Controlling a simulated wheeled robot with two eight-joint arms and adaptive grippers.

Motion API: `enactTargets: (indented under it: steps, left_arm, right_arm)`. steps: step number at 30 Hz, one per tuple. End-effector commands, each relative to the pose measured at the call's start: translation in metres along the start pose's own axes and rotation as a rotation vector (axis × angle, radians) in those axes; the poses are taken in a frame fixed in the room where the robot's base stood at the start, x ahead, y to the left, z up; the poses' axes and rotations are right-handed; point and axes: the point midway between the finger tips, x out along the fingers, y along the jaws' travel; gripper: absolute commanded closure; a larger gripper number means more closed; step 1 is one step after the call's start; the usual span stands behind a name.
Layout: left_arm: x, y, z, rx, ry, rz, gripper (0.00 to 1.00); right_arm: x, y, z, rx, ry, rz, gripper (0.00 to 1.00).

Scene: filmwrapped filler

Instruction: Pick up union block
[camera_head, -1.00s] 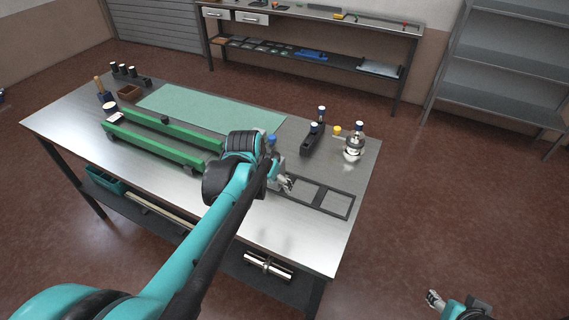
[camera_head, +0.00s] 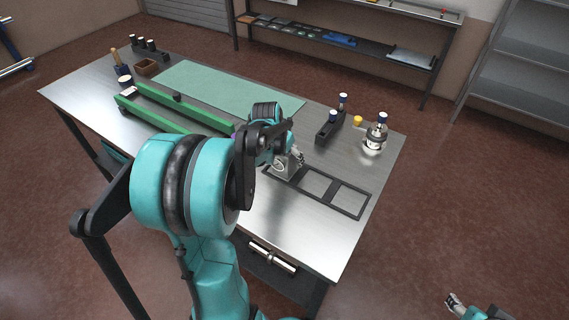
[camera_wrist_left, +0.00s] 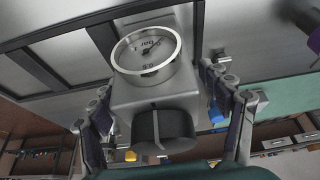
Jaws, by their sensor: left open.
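A grey block (camera_wrist_left: 150,105) with a round pressure gauge and a black knob fills the middle of the left wrist view; I cannot tell for sure that it is the union block. In the head view the grey block (camera_head: 284,166) sits at the left end of the black frame (camera_head: 344,209), partly hidden by my arm. My left gripper (camera_wrist_left: 165,120) is open, with one finger on each side of the block; contact is unclear. It also shows in the head view (camera_head: 295,158). My right gripper (camera_head: 455,302) is low at the right, away from the table, too small to read.
Green rails (camera_head: 150,108) and a green mat (camera_head: 215,88) lie left of the block. A black holder (camera_head: 327,128) with dark, white-topped pieces and a silver part (camera_head: 375,139) stand at the right. The table's (camera_head: 372,178) front right corner is clear.

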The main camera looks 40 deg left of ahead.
Motion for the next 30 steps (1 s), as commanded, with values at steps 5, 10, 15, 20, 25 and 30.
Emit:
enactTargets:
  steps: [5,10,15,20,25,30]
  left_arm:
    - [0.006,0.000,0.000,0.000,0.000,0.000,0.22]
    - [0.005,0.000,0.000,0.000,0.000,0.000,0.44]
    - [0.005,0.000,0.000,0.000,0.000,0.000,0.88]
    - [0.005,0.000,-0.001,-0.001,0.001,0.000,1.00]
    - [0.004,0.000,-0.001,-0.001,0.001,0.000,1.00]
    - [-0.005,0.000,-0.005,-0.001,0.001,0.000,1.00]
  right_arm:
    - [0.002,0.000,0.001,0.000,0.000,0.000,0.51]
    - [0.002,0.000,0.001,0.000,0.000,0.000,0.51]
    - [0.002,0.000,0.001,0.000,0.000,0.000,0.51]
    - [0.002,0.000,0.001,0.000,0.000,0.000,0.51]
    - [0.001,0.000,0.001,0.000,0.000,0.000,0.51]
    - [-0.004,0.000,-0.003,0.000,0.000,0.000,0.51]
